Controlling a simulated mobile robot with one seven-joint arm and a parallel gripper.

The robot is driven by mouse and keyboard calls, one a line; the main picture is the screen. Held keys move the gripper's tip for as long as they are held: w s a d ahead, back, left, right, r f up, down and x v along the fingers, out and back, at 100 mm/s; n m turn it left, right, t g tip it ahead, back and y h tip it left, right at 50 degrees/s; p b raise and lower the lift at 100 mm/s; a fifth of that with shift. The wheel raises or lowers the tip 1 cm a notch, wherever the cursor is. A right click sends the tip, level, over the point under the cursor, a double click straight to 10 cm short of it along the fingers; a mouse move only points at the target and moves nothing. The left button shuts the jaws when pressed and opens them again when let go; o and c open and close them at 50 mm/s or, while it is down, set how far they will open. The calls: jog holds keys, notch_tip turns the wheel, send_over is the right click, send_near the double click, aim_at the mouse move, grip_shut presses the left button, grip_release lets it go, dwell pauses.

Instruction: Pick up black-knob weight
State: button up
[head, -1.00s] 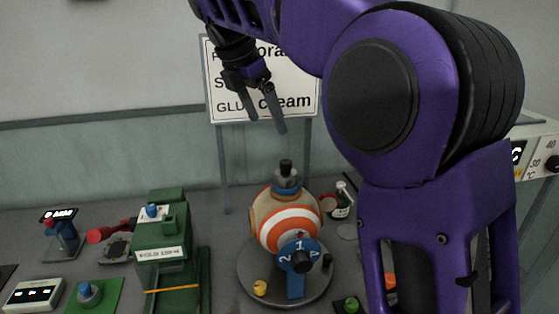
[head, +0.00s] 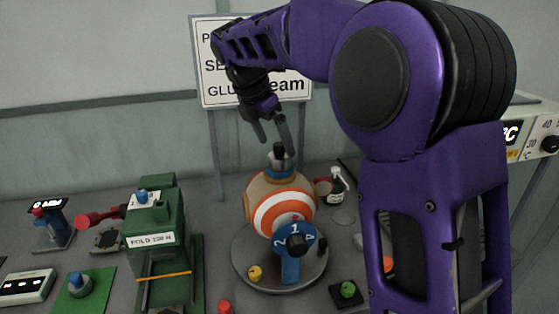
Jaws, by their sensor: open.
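The black-knob weight (head: 279,153) stands upright on top of an orange and white striped ball (head: 268,200). Its black knob points up, and a blue band shows around its base. The ball sits on a round grey base (head: 244,262). My gripper (head: 275,143) points down with its fingers apart at the knob, one on its left and one just at its right in the head view. It holds nothing. I cannot tell from this view whether the fingers touch the knob or how far down they reach.
A green press (head: 155,235) stands left of the ball. A blue numbered dial (head: 295,241) is in front of the ball. A sign (head: 212,70) is behind my gripper. My arm blocks the right side.

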aim_at(277, 145)
jog(key=x, duration=0.4)
jog(key=shift+w+d+f+b, duration=0.1)
jog(key=shift+f+b, duration=0.25)
jog(key=shift+c, duration=0.2)
jog(key=shift+r, duration=0.15)
grip_shut()
